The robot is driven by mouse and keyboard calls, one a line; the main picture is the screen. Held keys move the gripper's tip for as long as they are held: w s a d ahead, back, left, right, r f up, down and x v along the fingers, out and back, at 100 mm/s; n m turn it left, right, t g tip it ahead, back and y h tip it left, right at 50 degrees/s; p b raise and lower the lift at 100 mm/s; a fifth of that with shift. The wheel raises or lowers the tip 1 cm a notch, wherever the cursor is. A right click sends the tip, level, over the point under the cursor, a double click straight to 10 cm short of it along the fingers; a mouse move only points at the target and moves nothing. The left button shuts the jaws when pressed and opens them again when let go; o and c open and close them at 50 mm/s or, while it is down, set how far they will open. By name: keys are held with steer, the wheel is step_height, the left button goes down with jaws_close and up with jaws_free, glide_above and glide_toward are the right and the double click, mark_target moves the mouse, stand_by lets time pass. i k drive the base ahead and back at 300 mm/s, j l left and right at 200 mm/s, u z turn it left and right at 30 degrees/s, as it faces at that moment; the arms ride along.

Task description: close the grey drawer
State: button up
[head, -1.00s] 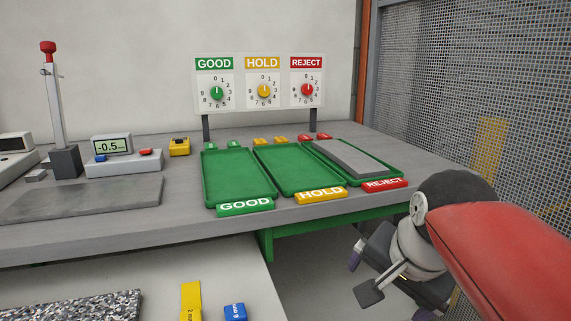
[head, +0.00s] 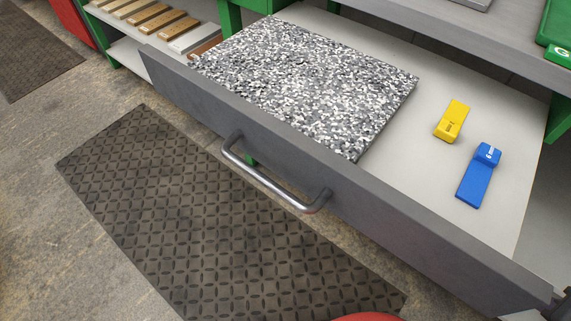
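The grey drawer (head: 395,224) stands pulled open under the bench in the head view, seen from above. Its grey front runs slantwise from the upper left to the lower right. A bare metal bar handle (head: 268,182) is fixed to the middle of the front, with nothing touching it. Inside lie a speckled black-and-white slab (head: 310,80), a yellow block (head: 452,120) and a blue block (head: 478,176). Small dark parts at the bottom right corner, by the drawer front's right end, may belong to my gripper; its fingers cannot be made out.
A dark patterned rubber mat (head: 200,220) lies on the floor before the drawer. Green bench legs and a low shelf with several wooden strips (head: 150,20) are at the upper left. The bench top edge overhangs the drawer's back.

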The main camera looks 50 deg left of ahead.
mark_target(347, 112)
steer(key=l+u, duration=0.25)
steer(key=u, duration=0.15)
steer(key=k+l+u, duration=0.1)
steer(key=u, duration=0.3)
steer(key=k+l+u, duration=0.1)
steer(key=l+u, duration=0.25)
steer(key=j+u, duration=0.4)
steer(key=i+j+u, duration=0.15)
steer(key=j+u, duration=0.3)
steer(key=k+j, duration=0.1)
steer(key=k, duration=0.3)
steer(key=i+l, duration=0.1)
steer(key=i, duration=0.4)
